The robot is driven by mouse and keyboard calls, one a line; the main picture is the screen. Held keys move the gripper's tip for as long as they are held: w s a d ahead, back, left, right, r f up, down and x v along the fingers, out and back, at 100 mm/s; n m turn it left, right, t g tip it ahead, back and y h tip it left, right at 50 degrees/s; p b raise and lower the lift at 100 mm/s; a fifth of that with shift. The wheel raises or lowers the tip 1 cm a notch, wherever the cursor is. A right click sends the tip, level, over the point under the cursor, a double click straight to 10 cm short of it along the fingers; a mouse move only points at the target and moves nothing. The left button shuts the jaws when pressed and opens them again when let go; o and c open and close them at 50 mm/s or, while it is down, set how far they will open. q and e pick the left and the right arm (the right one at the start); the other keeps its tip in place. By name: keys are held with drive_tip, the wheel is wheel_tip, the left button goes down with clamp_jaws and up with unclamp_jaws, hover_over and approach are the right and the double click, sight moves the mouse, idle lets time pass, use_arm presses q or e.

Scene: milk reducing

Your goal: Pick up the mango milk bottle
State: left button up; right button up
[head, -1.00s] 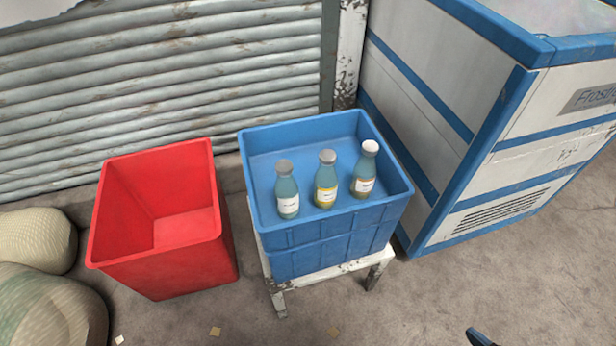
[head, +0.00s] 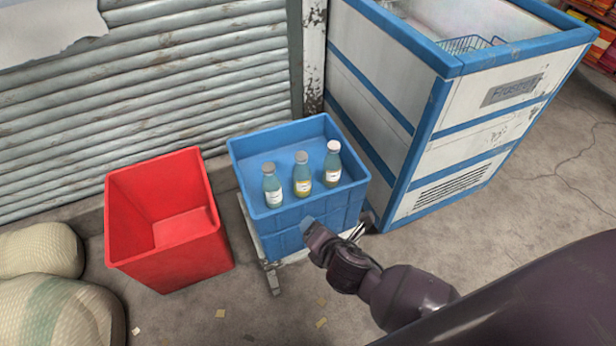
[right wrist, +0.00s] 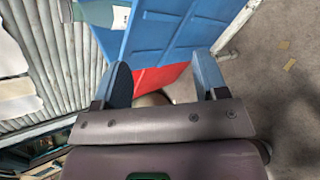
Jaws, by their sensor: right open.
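Three bottles stand upright in a row inside a blue crate (head: 345,205). The middle bottle (head: 302,176) has a yellowish lower part and a pale label, and looks like the mango milk. A bluish bottle with a grey cap (head: 272,187) stands left of it, and one with a white cap (head: 332,165) stands right. My right gripper (head: 309,229) is in front of the crate's near wall, below its rim and apart from the bottles. In the right wrist view its fingers (right wrist: 163,74) are spread and empty, with the crate wall (right wrist: 170,32) beyond. My left gripper is out of view.
The blue crate rests on a worn white stool (head: 272,262). An empty red crate (head: 185,255) stands to the left, near pale sacks (head: 50,305). A blue-and-white freezer (head: 445,150) stands close on the right. A corrugated shutter (head: 150,90) is behind.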

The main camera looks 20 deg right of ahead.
sight(303, 160)
drive_tip(key=w+r+n+t, duration=0.1)
drive_tip(key=w+r+n, duration=0.1)
drive_tip(key=w+n, duration=0.1)
drive_tip(key=w+d+r+n+h+p, duration=0.1)
drive_tip(key=w+r+n, duration=0.1)
drive_tip(key=w, duration=0.4)
drive_tip(key=w+d+r+n+t+h, duration=0.1)
drive_tip(key=w+r+n, duration=0.1)
drive_tip(key=w+n, duration=0.2)
drive_tip(key=shift+w+d+t+p, duration=0.1)
drive_tip(key=shift+w+t+p, duration=0.15)
drive_tip(key=shift+t+p, duration=0.1)
drive_tip(key=shift+w+d, duration=0.15)
drive_tip(key=shift+w, duration=0.55)
drive_tip(key=b+x, duration=0.1)
drive_tip(key=x, duration=0.1)
drive_tip(key=b+x, duration=0.1)
drive_tip(key=x, duration=0.1)
drive_tip(key=shift+d+f, duration=0.1)
drive_tip(key=shift+f, duration=0.25)
drive_tip(key=shift+w+r, duration=0.1)
drive_tip(key=shift+w, duration=0.3)
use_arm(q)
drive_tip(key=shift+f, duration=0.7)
use_arm(e)
drive_tip(key=shift+r, duration=0.1)
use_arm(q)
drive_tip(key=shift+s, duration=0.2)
use_arm(e)
clamp_jaws()
